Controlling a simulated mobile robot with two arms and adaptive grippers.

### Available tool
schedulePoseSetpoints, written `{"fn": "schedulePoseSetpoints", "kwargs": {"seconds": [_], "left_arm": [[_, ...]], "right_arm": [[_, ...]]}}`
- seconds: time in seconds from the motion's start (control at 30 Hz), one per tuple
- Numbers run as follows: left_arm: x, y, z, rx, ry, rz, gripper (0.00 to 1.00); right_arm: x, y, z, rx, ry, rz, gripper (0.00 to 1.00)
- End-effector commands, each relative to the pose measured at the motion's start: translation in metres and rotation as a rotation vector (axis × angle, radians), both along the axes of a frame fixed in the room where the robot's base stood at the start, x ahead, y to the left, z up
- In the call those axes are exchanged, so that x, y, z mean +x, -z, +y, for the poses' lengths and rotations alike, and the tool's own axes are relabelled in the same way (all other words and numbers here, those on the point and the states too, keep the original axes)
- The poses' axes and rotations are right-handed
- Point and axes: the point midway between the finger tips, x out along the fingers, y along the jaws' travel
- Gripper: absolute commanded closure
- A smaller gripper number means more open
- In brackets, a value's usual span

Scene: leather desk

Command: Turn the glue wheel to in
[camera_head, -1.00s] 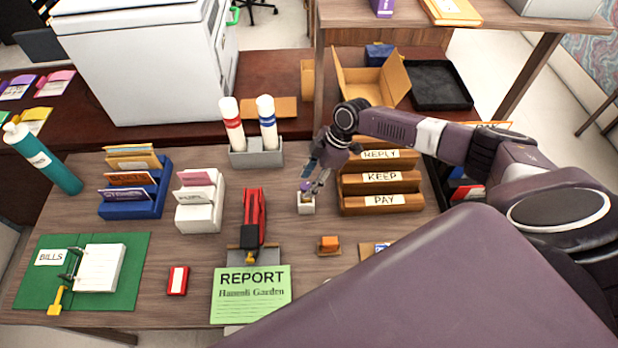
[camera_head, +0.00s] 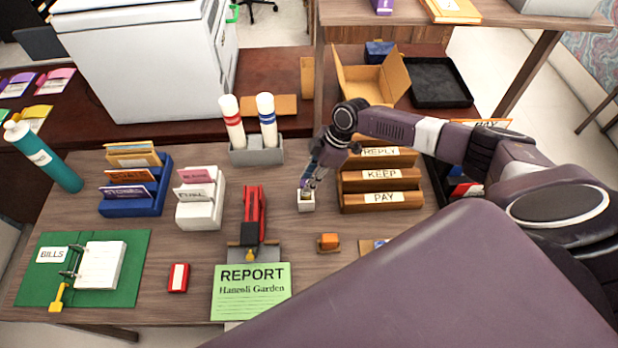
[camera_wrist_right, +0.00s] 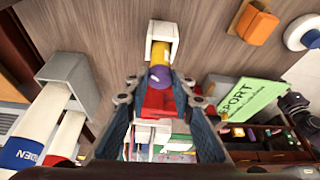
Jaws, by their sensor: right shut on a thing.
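A small white holder (camera_head: 306,204) stands on the desk, left of the letter rack. It also shows in the wrist view (camera_wrist_right: 160,32), with a yellow band (camera_wrist_right: 160,53) and a purple round end (camera_wrist_right: 160,78) sticking out of it; this looks like the glue stick and its wheel. My right gripper (camera_head: 307,184) reaches down onto it from above. In the wrist view its fingertips (camera_wrist_right: 160,86) are on both sides of the purple end, shut on it. Any mark for in is too small to read. My left gripper is not in view.
The wooden rack (camera_head: 382,200) marked REPLY, KEEP and PAY stands close on the right. A red stapler (camera_head: 254,212) stands to the left. An orange-topped block (camera_head: 328,243) and a green REPORT sheet (camera_head: 250,290) lie nearer. A grey holder (camera_head: 256,152) with two tubes is behind.

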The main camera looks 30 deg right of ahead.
Motion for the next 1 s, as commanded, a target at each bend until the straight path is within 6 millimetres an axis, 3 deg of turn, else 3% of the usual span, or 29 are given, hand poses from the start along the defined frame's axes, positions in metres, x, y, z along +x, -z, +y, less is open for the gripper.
{"fn": "schedulePoseSetpoints", "kwargs": {"seconds": [0.67,1.0], "left_arm": [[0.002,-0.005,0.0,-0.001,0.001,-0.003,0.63],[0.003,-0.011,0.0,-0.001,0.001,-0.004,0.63]], "right_arm": [[0.0,-0.001,0.0,0.0,0.09,-0.002,1.0],[-0.002,-0.001,0.001,0.001,0.225,-0.001,1.0]]}}
